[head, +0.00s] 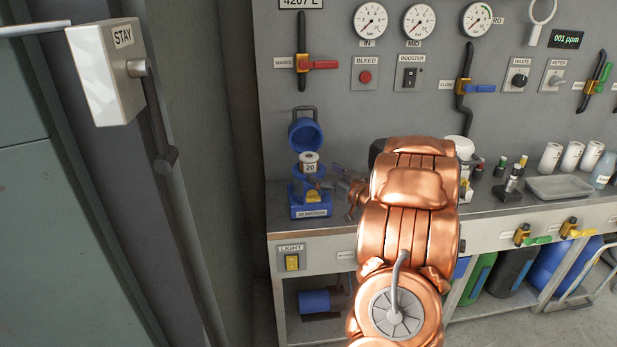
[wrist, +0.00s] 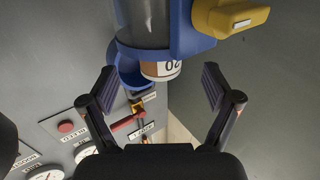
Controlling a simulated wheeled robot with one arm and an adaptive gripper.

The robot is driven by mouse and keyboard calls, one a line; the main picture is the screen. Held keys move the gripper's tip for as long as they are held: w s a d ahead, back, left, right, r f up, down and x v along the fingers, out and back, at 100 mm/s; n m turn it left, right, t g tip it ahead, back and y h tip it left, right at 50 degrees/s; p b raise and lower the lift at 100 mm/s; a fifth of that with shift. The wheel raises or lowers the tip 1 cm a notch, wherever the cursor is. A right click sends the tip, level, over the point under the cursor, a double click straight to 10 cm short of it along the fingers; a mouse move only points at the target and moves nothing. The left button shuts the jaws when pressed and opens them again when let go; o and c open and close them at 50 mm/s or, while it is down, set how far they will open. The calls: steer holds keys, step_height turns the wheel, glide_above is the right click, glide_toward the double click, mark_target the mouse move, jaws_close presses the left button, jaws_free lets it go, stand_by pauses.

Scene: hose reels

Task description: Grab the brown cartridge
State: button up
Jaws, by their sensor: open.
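The cartridge (head: 310,164), marked 20 with a white end and a brown band, stands in a blue filter housing (head: 298,209) at the left of the bench. In the wrist view its end (wrist: 160,71) shows below the blue housing (wrist: 195,25), beyond and between my fingertips. My gripper (wrist: 157,85) is open and empty, with one finger on each side of the cartridge in the picture and no visible contact. In the head view my gripper (head: 338,182) is just right of the housing, partly hidden by my copper arm.
A yellow lever (head: 313,196) sits on the housing front, and a round blue part (head: 306,134) stands behind the cartridge. The grey wall panel (head: 340,115) with gauges and valves rises behind. A tray (head: 560,188) and several small items stand farther right.

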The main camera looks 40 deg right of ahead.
mark_target(315, 168)
steer(key=shift+w+d, duration=0.2)
steer(key=shift+w, duration=3.2)
steer(key=c, duration=1.4)
steer(key=shift+c, duration=0.3)
steer(key=shift+r, duration=0.15)
